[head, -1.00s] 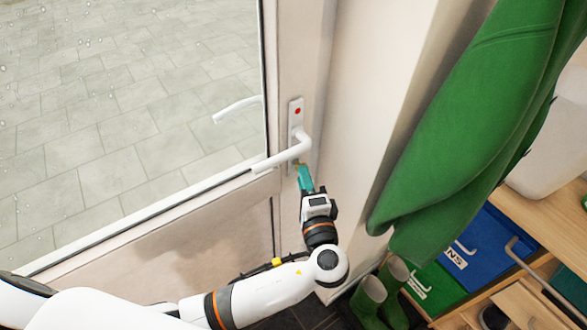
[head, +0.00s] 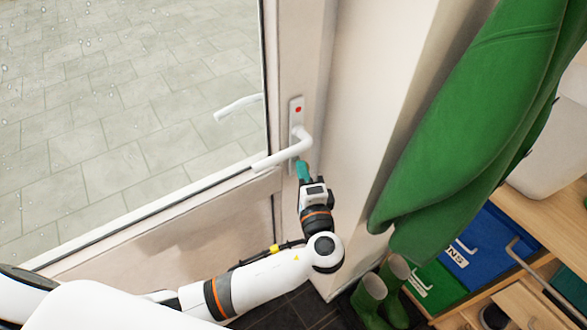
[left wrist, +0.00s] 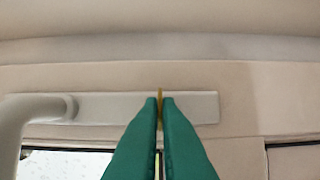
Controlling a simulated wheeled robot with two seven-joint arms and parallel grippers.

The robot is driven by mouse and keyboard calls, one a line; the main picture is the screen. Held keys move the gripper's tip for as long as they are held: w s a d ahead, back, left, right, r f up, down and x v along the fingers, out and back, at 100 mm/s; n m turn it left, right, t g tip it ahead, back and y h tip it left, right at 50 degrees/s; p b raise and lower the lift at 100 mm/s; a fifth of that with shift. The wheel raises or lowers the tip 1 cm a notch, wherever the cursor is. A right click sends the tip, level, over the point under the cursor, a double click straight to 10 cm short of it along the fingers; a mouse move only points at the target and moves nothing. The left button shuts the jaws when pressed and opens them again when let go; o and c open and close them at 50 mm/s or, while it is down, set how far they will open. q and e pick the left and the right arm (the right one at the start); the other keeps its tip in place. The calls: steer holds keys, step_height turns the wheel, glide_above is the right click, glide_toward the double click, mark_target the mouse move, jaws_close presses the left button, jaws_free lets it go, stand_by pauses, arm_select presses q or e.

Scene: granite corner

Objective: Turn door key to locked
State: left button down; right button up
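The white door handle (head: 290,150) sits on a pale lock plate (head: 296,132) on the door's edge, with a small red mark (head: 298,109) near its top. In the left wrist view the plate (left wrist: 195,106) lies across the picture with the handle (left wrist: 30,112) at the left. A thin brass-coloured key (left wrist: 160,97) stands out from the plate, seen edge-on. My left gripper (head: 302,166) is just below the handle. Its green fingertips (left wrist: 160,103) are close together on both sides of the key and appear to pinch it. My right gripper is not in view.
The glazed door (head: 150,120) fills the left, with a second handle (head: 238,108) seen through the glass. A green coat (head: 470,130) hangs at the right. Green boots (head: 370,298) and blue and green bins (head: 485,245) stand below it.

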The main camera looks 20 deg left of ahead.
arm_select(q)
steer(key=shift+r+m+p, duration=0.3)
steer(key=shift+r+p, duration=0.05)
steer(key=shift+p, duration=0.25)
steer(key=m+g+p, duration=0.1)
steer(key=m+p, duration=0.2)
steer(key=p, duration=0.2)
steer(key=m+g+p, duration=0.2)
steer(key=p, duration=0.3)
steer(key=m+g+p, duration=0.2)
steer(key=m+p, duration=0.1)
steer(key=p, duration=0.3)
steer(key=shift+w+d+r+m, duration=0.2)
steer(key=shift+r+m, duration=0.1)
steer(key=shift+r, duration=0.05)
steer(key=m+g+y, duration=0.1)
steer(key=m, duration=0.1)
steer(key=f+m+g+p, duration=0.1)
steer(key=m, duration=0.1)
steer(key=shift+s+g+y, duration=0.1)
steer(key=shift+g+y, duration=0.2)
steer(key=shift+y, duration=0.1)
steer(key=shift+f, duration=0.1)
steer(key=c, duration=1.7)
jaws_free()
steer(key=shift+o, duration=0.3)
steer(key=shift+r, duration=0.2)
